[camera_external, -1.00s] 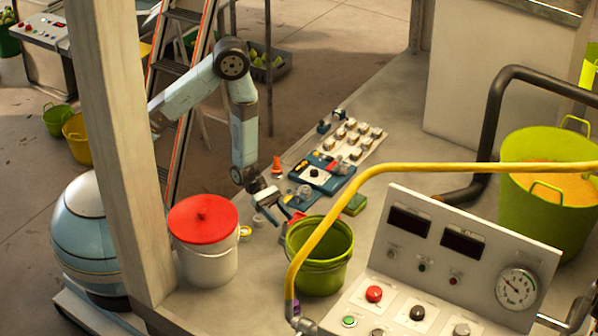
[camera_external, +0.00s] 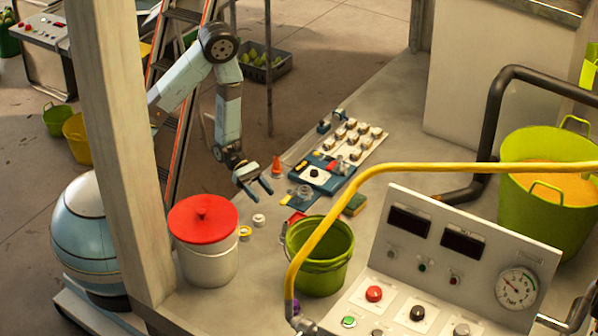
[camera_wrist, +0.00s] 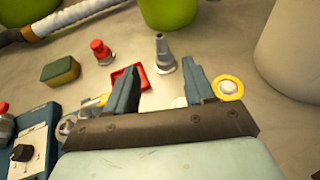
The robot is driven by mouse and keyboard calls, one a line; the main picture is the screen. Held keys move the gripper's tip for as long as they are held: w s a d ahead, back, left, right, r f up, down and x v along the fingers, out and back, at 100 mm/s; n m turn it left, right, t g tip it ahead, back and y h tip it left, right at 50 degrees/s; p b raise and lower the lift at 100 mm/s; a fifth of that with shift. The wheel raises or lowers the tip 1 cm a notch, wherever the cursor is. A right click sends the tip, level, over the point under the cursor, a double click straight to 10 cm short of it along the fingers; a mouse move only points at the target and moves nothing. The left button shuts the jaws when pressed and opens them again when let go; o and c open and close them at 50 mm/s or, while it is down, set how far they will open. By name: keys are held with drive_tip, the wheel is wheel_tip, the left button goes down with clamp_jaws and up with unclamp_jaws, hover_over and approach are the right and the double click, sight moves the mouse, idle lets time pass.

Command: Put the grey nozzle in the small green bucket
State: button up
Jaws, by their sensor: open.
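The grey nozzle (camera_wrist: 164,52) stands upright on the bench in the wrist view, on a wider pale base, apart from my gripper and ahead of the gap between the fingers. In the external view I cannot clearly make it out beside the bucket. The small green bucket (camera_external: 318,279) stands behind the yellow pipe in the external view; its lower part shows at the top of the wrist view (camera_wrist: 168,13), beyond the nozzle. My gripper (camera_external: 260,191) is open and empty above the bench, left of the bucket. Its spread fingers also show in the wrist view (camera_wrist: 159,77).
A red tray (camera_wrist: 142,76) and a red-topped fitting (camera_wrist: 101,50) lie left of the nozzle, with a sponge (camera_wrist: 61,71) further left. A yellow ring (camera_wrist: 229,88) is at right. A white bucket with a red lid (camera_external: 205,257) stands left of the green bucket.

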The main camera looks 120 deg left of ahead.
drive_tip(key=m+g+h, duration=0.2)
drive_tip(key=m+h, duration=0.1)
drive_tip(key=h, duration=0.1)
approach(286, 232)
drive_tip(key=w+r, duration=0.2)
drive_tip(key=shift+s+f+x, duration=0.1)
drive_tip(key=shift+x, duration=1.3)
drive_tip(key=shift+s+f+x, duration=0.1)
drive_tip(key=shift+s+x, duration=0.05)
drive_tip(key=shift+x, duration=1.3)
drive_tip(key=shift+d, duration=0.2)
drive_tip(key=shift+c, duration=0.4)
clamp_jaws()
